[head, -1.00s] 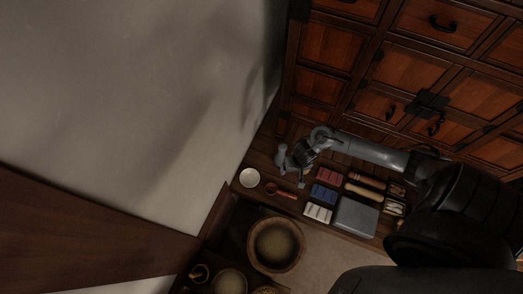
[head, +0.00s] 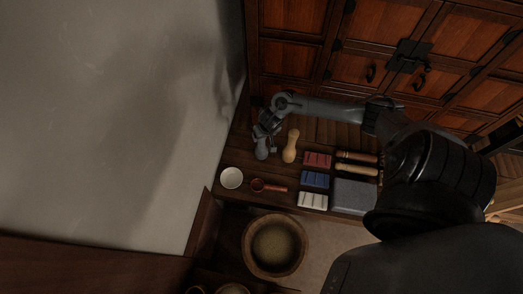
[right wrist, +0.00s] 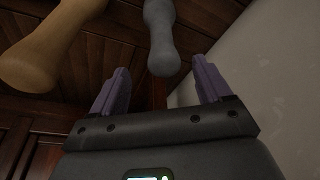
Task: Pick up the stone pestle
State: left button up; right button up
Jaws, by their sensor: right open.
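In the right wrist view the stone pestle (right wrist: 161,38) shows ahead of the gap between the fingers. My right gripper (head: 265,131) is close to it and partly covers it in the head view. In the right wrist view my right gripper (right wrist: 160,66) is open, with its purple fingers apart and nothing held between them. My left gripper is not in view.
A white bowl (head: 231,178), a red spoon (head: 267,186), coloured blocks (head: 315,180) and a grey slab (head: 354,196) lie in front. The wall (head: 150,130) is left; drawers (head: 290,60) rise behind.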

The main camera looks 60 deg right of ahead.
aim_at(261, 146)
jog(key=b+x, duration=0.1)
jog(key=x, duration=0.1)
jog(key=w+b+x, duration=0.1)
jog(key=b+x, duration=0.1)
jog(key=shift+d, duration=0.15)
jog(key=shift+w+d+f+b, duration=0.15)
jog(key=shift+f+b, duration=0.15)
jog(key=shift+f, duration=0.2)
jog(key=shift+c, duration=1)
jog(key=c, duration=1)
jog(key=shift+w+r, duration=0.1)
jog(key=shift+r, duration=0.05)
jog(key=shift+c, duration=0.7)
jog(key=shift+r, duration=0.1)
